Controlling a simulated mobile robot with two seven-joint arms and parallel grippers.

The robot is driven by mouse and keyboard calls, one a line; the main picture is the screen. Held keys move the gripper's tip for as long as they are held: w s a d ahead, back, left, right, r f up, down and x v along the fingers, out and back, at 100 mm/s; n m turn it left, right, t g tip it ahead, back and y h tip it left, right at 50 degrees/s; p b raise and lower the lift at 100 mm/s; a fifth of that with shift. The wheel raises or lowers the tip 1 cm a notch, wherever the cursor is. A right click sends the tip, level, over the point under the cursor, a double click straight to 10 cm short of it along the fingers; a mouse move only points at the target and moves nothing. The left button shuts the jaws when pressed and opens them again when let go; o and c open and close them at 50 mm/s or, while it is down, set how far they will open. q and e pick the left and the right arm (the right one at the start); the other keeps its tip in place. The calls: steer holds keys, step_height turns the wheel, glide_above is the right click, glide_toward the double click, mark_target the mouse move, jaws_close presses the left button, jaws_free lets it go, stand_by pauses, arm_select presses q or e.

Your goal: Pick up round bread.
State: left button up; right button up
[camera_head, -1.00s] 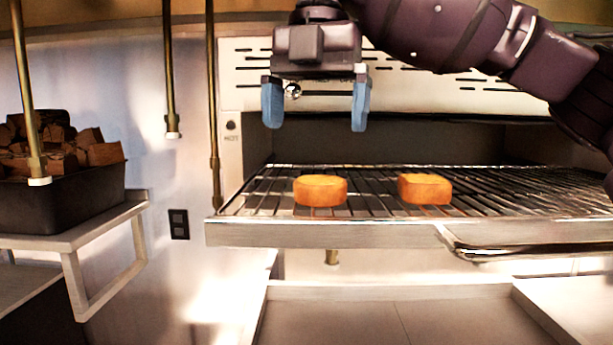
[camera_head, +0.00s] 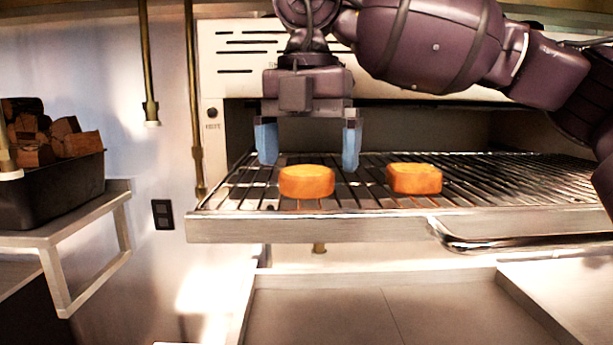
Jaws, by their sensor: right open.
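Two orange-brown breads lie on the wire rack (camera_head: 350,198) of the oven. The left one is the round bread (camera_head: 307,182), with a rounded outline. The right one, a squarer bread (camera_head: 414,179), lies apart from it. My right gripper (camera_head: 308,148) is above the round bread, pointing down. Its two blue fingers are wide apart, one to each side of the bread in the picture, with nothing between them. The fingertips are a little higher in the picture than the bread's middle. My left gripper is not in view.
The rack has a metal front edge with a handle (camera_head: 480,243) at the right. A dark bin (camera_head: 55,190) of wood chunks stands on a shelf at the left. Thin brass rods hang at the left. A bare tray (camera_head: 400,310) is below the rack.

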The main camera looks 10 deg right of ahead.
steer(key=shift+f, duration=1.3)
steer(key=shift+c, duration=0.3)
steer(key=c, duration=0.9)
steer(key=shift+r, duration=0.1)
